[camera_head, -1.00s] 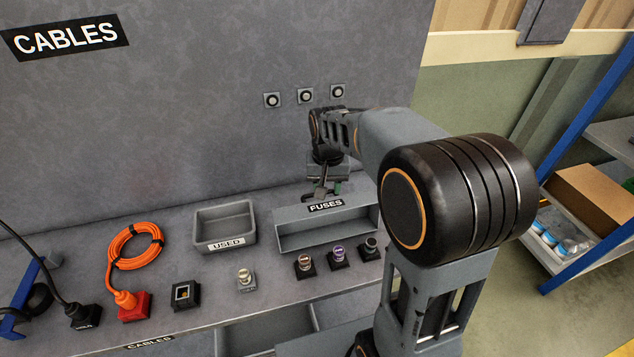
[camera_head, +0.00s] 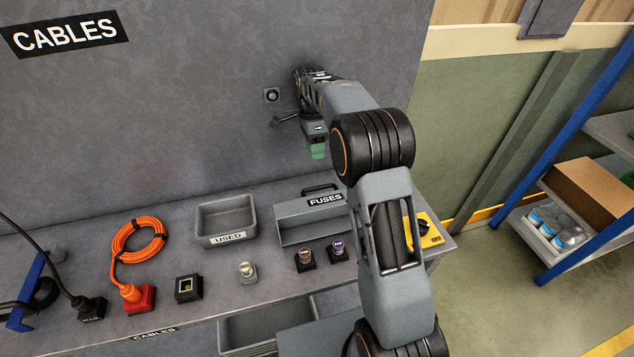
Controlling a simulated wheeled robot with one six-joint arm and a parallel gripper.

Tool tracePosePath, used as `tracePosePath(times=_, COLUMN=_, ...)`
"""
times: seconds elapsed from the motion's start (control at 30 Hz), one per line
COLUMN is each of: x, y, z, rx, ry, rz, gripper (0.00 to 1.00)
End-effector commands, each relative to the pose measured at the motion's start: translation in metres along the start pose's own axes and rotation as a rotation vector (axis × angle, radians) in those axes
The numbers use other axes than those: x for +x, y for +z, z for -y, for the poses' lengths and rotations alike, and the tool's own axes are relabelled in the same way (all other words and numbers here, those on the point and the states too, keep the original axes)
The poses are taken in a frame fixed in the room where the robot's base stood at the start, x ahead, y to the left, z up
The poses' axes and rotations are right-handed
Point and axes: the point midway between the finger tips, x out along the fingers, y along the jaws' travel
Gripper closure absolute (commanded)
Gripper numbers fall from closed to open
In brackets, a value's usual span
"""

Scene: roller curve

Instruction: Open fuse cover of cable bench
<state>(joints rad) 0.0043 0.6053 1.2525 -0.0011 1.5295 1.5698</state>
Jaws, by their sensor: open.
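The fuse box (camera_head: 285,234) is a grey bin on the bench. Its cover (camera_head: 297,209), labelled FUSES, appears tilted up along the back, with a dark handle (camera_head: 320,188) on its upper edge. The box front looks open below the cover, but its inside is too small to make out. My gripper (camera_head: 282,120) is open, in front of the back panel, above and apart from the handle. It seems to hold nothing. My arm hides the right end of the box.
A grey USED bin (camera_head: 227,219) stands left of the box. Fuses on holders (camera_head: 305,259) stand in front. An orange cable (camera_head: 138,240) and sockets lie further left. A yellow switch box (camera_head: 428,230) is at the right end.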

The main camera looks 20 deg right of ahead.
Motion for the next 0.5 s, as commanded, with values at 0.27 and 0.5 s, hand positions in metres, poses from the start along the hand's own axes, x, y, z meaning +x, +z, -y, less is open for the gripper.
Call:
tracePosePath(times=0.27, x=0.054, y=0.0, z=-0.001, rx=-0.002, ry=0.004, rz=0.0, gripper=0.59)
tracePosePath(times=0.5, x=0.091, y=0.0, z=-0.001, rx=-0.003, ry=0.002, rz=0.0, gripper=0.59)
